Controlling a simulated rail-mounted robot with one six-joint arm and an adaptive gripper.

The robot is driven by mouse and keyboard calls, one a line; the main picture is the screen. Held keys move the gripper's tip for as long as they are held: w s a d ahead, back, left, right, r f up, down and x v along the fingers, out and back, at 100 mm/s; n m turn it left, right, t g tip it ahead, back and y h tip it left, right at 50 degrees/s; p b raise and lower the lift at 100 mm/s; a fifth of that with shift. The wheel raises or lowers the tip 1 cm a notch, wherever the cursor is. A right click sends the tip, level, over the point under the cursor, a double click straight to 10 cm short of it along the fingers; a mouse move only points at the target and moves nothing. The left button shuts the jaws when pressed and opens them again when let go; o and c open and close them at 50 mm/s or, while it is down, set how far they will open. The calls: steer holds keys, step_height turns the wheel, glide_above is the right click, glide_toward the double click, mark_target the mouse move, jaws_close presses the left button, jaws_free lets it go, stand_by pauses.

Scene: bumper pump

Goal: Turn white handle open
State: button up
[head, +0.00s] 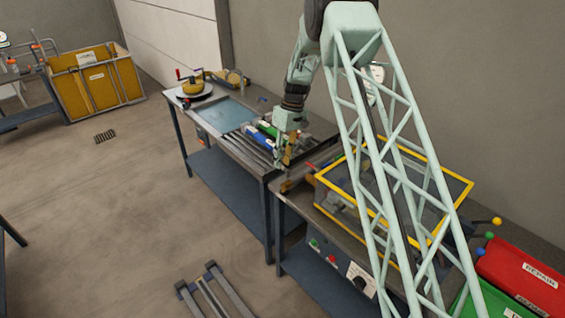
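My gripper (285,155) points down over the workbench, near the gap between the left bench and the yellow-framed machine. It is small in this view, and I cannot tell whether its fingers are open or shut. My pale green lattice arm hides part of the machine.
The yellow-framed clear cover (330,178) stands right of my gripper. Blue and green parts (262,132) lie on the left bench (225,118). A yellow device with red handles (193,86) is at its far end. Red (520,275) and green bins are at lower right. The floor at left is largely clear.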

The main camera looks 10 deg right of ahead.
steer(key=shift+f, duration=0.4)
jaws_close()
